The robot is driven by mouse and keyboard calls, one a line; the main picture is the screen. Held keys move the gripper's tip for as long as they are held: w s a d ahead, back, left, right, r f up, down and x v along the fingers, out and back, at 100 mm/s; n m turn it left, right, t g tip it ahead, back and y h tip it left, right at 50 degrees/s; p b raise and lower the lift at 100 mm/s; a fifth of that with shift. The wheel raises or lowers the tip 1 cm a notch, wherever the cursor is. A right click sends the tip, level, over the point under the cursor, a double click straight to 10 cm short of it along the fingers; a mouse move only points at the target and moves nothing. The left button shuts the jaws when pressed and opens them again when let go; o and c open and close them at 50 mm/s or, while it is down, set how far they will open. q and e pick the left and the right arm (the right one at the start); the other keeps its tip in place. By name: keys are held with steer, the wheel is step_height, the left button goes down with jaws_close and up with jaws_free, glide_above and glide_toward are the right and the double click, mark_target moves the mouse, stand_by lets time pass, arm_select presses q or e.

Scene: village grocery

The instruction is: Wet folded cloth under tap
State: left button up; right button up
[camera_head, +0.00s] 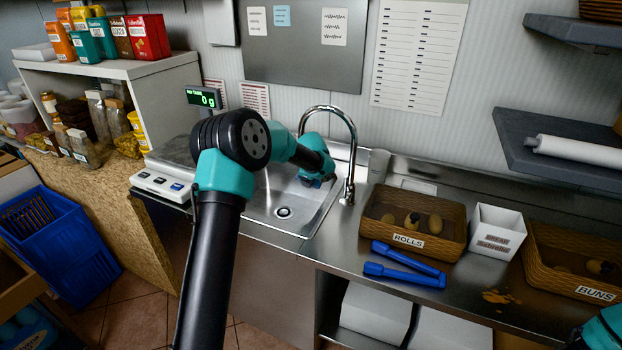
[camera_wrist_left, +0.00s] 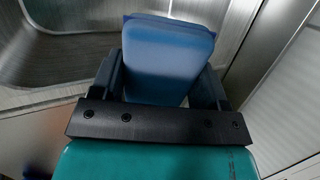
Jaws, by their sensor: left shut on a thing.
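The folded blue cloth (camera_wrist_left: 168,60) is between the two dark fingers of my left gripper (camera_wrist_left: 165,85) in the left wrist view. The gripper is shut on it. In the head view, my left gripper (camera_head: 318,181) is over the right part of the steel sink (camera_head: 262,205), and only a small bit of blue shows at its tip. The curved chrome tap (camera_head: 351,150) stands just right of the gripper. I cannot tell whether water is running. My right gripper is not in view; only a piece of my right arm shows at the bottom right corner.
A scale (camera_head: 168,168) stands left of the sink. Right of it are a rolls basket (camera_head: 440,249), blue tongs (camera_head: 405,272), a white box (camera_head: 496,232) and a buns basket (camera_head: 575,278). A shelf (camera_head: 560,150) juts out at the right.

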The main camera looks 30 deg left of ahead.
arm_select(q)
steer(key=shift+w+a+f, duration=0.15)
steer(key=shift+w+a, duration=0.25)
steer(key=shift+w, duration=0.25)
steer(key=shift+w+a+f, duration=0.15)
steer(key=shift+w+a, duration=0.25)
steer(key=shift+w, duration=0.2)
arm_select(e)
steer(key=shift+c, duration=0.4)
